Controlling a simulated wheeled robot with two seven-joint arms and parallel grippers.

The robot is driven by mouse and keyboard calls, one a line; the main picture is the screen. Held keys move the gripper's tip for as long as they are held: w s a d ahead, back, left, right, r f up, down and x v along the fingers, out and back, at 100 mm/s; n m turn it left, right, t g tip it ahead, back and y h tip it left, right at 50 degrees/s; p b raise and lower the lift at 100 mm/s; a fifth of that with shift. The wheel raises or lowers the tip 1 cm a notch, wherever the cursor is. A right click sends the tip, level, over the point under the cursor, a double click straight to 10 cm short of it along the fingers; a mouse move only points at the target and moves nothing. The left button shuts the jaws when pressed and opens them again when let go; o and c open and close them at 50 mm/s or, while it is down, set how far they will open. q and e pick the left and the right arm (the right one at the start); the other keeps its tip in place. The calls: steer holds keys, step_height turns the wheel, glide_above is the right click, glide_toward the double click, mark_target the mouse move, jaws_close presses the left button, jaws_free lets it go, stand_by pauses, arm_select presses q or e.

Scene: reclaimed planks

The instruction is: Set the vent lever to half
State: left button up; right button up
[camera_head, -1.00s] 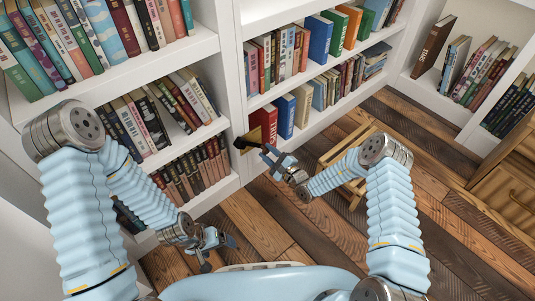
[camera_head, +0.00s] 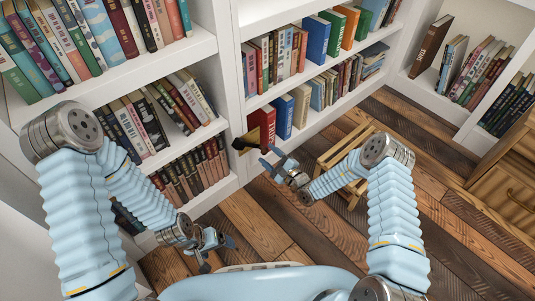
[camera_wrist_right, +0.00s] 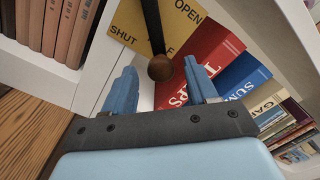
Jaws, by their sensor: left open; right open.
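The vent lever is a black rod with a brown ball knob (camera_wrist_right: 160,67). In the right wrist view it hangs over a yellow plate (camera_wrist_right: 190,18) marked OPEN, SHUT and a partly covered middle word. The knob lies near that middle word, between OPEN and SHUT. In the head view the lever (camera_head: 240,143) is small and dark at the shelf post. My right gripper (camera_head: 273,161) is open just in front of it. In the right wrist view its fingers (camera_wrist_right: 161,88) stand either side of the knob's line, with no clear contact. My left gripper (camera_head: 220,250) is open, low and away from the lever.
White bookshelves (camera_head: 232,75) full of books stand around the lever. A red book (camera_wrist_right: 200,62) and a blue book (camera_wrist_right: 241,77) are close behind the right fingers. A wooden stool (camera_head: 345,165) stands beside my right arm. A wooden cabinet (camera_head: 508,190) is at the far right.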

steer(key=p+v, duration=0.1)
steer(key=v, duration=1.1)
steer(key=shift+s+d, duration=0.15)
steer(key=shift+s, duration=0.05)
steer(key=s+a+r+n+g+y+p, duration=0.2)
steer(key=s+a+n+g+y, duration=0.25)
steer(key=s+a+g, duration=0.4)
steer(key=s+n+g+h+p, duration=0.25)
steer(key=s+n+g, duration=0.35)
steer(key=s+g, duration=0.5)
steer(key=s+d+n+t+h+p, duration=0.1)
steer(key=s+d+n+t+h, duration=0.1)
steer(key=s+d+n+h, duration=0.5)
steer(key=w+t, duration=0.1)
steer(key=w+r+t+h, duration=0.1)
steer(key=w, duration=0.1)
steer(key=w+r+t, duration=0.1)
steer(key=w, duration=0.1)
steer(key=shift+a+r+n+t+p, duration=0.2)
steer(key=shift+a+n+t+p, duration=0.05)
steer(key=shift+a+t+p, duration=0.15)
